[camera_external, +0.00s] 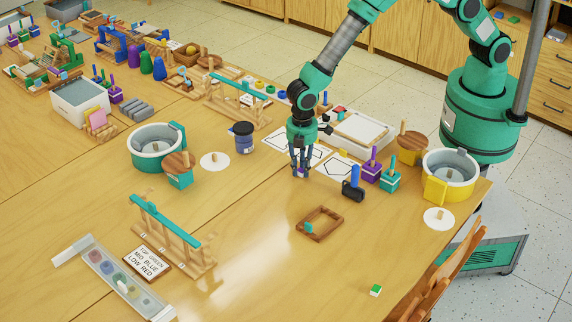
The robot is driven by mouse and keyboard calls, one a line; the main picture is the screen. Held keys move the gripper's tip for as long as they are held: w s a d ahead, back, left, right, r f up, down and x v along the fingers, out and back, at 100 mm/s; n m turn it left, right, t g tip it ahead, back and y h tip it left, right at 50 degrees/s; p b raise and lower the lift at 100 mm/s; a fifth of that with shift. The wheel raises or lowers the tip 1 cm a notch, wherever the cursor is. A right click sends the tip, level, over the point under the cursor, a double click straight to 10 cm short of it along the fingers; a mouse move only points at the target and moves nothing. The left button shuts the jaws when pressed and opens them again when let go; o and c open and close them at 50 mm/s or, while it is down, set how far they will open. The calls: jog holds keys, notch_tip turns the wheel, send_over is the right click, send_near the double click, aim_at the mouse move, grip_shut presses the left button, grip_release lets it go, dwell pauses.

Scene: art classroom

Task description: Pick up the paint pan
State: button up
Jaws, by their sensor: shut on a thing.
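My gripper (301,170) points straight down over the middle of the table. It is shut on a small purple piece (303,173), low over the wood. The fingers hide most of this piece, so its shape is unclear. It may be the paint pan. I cannot tell whether it touches the table.
Close around my gripper stand a dark blue jar (244,142), white sheets, a black block with a blue handle (354,184) and purple and teal blocks. A wooden frame (320,224) lies in front. A sign (147,262) reads "TOP GREEN MID BLUE LOW RED". The front middle is mostly clear.

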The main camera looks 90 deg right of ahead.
jog(key=shift+r, duration=0.6)
jog(key=shift+s+d+r+p, duration=0.1)
jog(key=shift+s+r+p, duration=0.1)
jog(key=shift+r+p, duration=0.3)
jog(key=shift+s+d+r+p, duration=0.1)
jog(key=shift+s+r+p, duration=0.1)
jog(key=shift+r, duration=0.5)
jog(key=s+d, duration=0.1)
jog(key=s, duration=0.3)
jog(key=s+d+r+p, duration=0.1)
jog(key=s+d, duration=0.1)
jog(key=s, duration=0.3)
jog(key=s+d+p, duration=0.1)
jog(key=s+d, duration=0.1)
jog(key=s, duration=0.3)
jog(key=shift+s+r, duration=0.15)
jog(key=w+d, duration=0.2)
jog(key=w+d+p, duration=0.1)
jog(key=w+d, duration=0.1)
jog(key=w, duration=0.1)
jog(key=w+d+p, duration=0.1)
jog(key=w+d, duration=0.1)
jog(key=shift+w+d+r, duration=0.1)
jog(key=shift+w+d, duration=0.05)
jog(key=shift+w, duration=0.2)
